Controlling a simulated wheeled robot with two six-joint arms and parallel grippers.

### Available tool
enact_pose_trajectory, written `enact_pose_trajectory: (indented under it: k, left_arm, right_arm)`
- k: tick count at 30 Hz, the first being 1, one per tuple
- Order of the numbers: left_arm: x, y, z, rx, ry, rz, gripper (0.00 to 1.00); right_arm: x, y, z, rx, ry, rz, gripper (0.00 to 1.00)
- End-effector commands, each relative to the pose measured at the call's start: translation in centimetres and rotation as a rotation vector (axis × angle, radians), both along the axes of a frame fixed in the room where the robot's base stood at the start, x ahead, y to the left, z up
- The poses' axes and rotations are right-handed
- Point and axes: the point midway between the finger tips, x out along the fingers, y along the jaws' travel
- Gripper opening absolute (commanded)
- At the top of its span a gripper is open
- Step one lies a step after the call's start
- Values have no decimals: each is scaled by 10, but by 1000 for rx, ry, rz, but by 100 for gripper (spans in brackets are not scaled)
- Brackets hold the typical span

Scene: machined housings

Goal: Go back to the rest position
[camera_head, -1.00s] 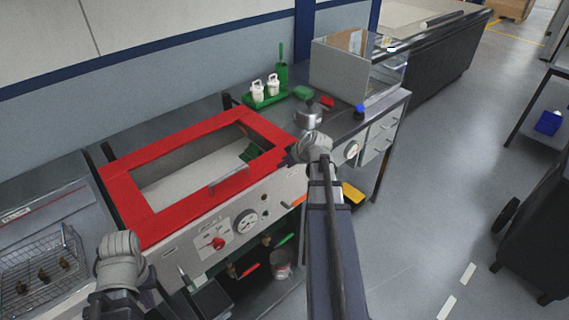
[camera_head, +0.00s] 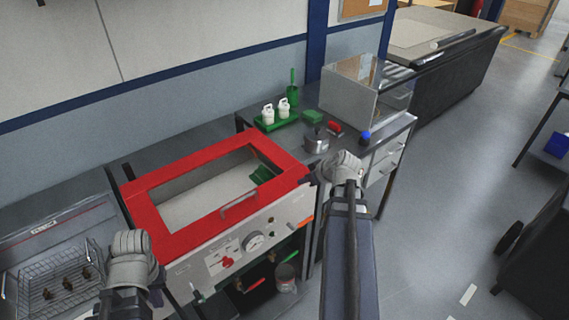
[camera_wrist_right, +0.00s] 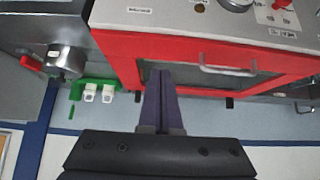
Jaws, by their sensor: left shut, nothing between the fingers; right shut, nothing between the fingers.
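My left gripper (camera_head: 130,243) is in the lower left of the head view, in front of the left edge of the red-framed housing (camera_head: 160,226). Its fingers are hard to make out, but it is shut with nothing held. My right gripper (camera_head: 342,166) is just right of the housing's right corner in the head view. In the right wrist view its two dark fingers (camera_wrist_right: 162,98) are pressed together and empty, with the red frame (camera_wrist_right: 115,55) behind them.
A side bench holds a green tray with two white bottles (camera_head: 268,113), a metal pot (camera_head: 316,142) and a clear-sided box (camera_head: 350,95). A wire basket (camera_head: 55,280) stands at the far left.

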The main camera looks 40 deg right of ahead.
Motion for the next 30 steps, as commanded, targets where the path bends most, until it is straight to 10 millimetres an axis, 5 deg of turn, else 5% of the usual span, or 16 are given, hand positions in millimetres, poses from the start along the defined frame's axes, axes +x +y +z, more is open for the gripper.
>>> enact_pose_trajectory:
  k: [7,11,20,30]
  left_arm:
    - [0,0,-1,0,0,0,0]
    - [0,0,-2,0,0,0,0]
    - [0,0,-7,0,0,0,0]
    - [0,0,-12,0,0,1,0]
  right_arm:
    - [1,3,-1,2,4,5,0]
    - [10,36,-9,23,51,46,0]
    - [13,195,-42,63,330,194,0]
    - [-39,334,-65,-67,624,249,0]
